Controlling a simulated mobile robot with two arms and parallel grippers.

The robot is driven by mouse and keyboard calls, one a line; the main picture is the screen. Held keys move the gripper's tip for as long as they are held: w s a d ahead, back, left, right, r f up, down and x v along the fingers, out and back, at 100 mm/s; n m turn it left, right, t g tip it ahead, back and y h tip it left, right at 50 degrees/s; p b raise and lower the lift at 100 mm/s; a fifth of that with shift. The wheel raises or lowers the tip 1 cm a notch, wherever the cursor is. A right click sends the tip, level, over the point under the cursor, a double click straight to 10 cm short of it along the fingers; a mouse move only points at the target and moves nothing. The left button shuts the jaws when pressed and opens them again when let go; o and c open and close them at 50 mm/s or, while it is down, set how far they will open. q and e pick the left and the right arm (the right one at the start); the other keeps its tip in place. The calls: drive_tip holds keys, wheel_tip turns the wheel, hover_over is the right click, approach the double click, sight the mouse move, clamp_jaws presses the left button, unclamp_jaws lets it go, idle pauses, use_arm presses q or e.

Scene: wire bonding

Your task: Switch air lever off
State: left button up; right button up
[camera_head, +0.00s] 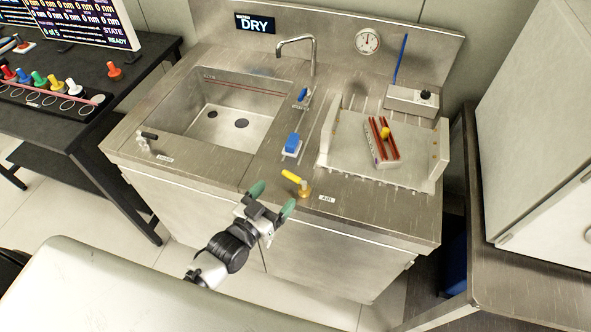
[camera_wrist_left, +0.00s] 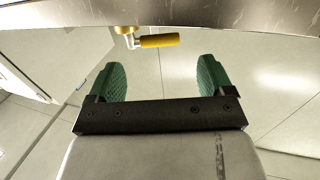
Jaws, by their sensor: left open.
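The air lever (camera_head: 292,177) has a yellow handle on a brass base at the front edge of the steel sink counter, beside a label reading AIR. Its handle points to the left and slightly back in the head view. In the left wrist view the yellow handle (camera_wrist_left: 158,41) lies just ahead of the fingertips, near the counter edge. My left gripper (camera_head: 273,198) is open and empty, with green fingertips, in front of the counter and just left of and nearer than the lever. They are apart. My right gripper is not in view.
The steel counter (camera_head: 228,167) holds a sink (camera_head: 250,128), a faucet (camera_head: 312,60), a blue-topped valve (camera_head: 292,143) and a plate with red rails (camera_head: 381,143). A gauge (camera_head: 367,41) is on the backsplash. A dark table (camera_head: 60,120) stands left.

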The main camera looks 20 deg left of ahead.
sight(291, 178)
use_arm(q)
drive_tip(key=p+x, duration=0.1)
drive_tip(key=x, duration=0.8)
drive_tip(key=shift+w+d+f, duration=0.1)
drive_tip(key=shift+w, duration=0.1)
drive_tip(key=shift+c, duration=0.2)
drive_tip(key=c, duration=0.9)
drive_tip(key=shift+s+r+n+t+y+p, duration=0.1)
drive_tip(key=shift+n+t+y+p, duration=0.05)
drive_tip(key=shift+n+y+p, duration=0.4)
drive_tip(key=shift+s+r+n+t+y+p, duration=0.15)
drive_tip(key=shift+n+y+p, duration=0.15)
drive_tip(key=shift+y, duration=0.35)
drive_tip(key=shift+s+a+f+n+y+p, duration=0.1)
drive_tip(key=shift+n+y+p, duration=0.15)
drive_tip(key=shift+y, duration=0.25)
drive_tip(key=shift+s+a+n+y+p, duration=0.15)
drive_tip(key=shift+n+y, duration=0.15)
drive_tip(key=shift+y, duration=0.2)
drive_tip(key=shift+a+f+n+y, duration=0.1)
drive_tip(key=shift+a+n+y, duration=0.05)
drive_tip(key=shift+n+y, duration=0.2)
drive_tip(key=o, duration=0.9)
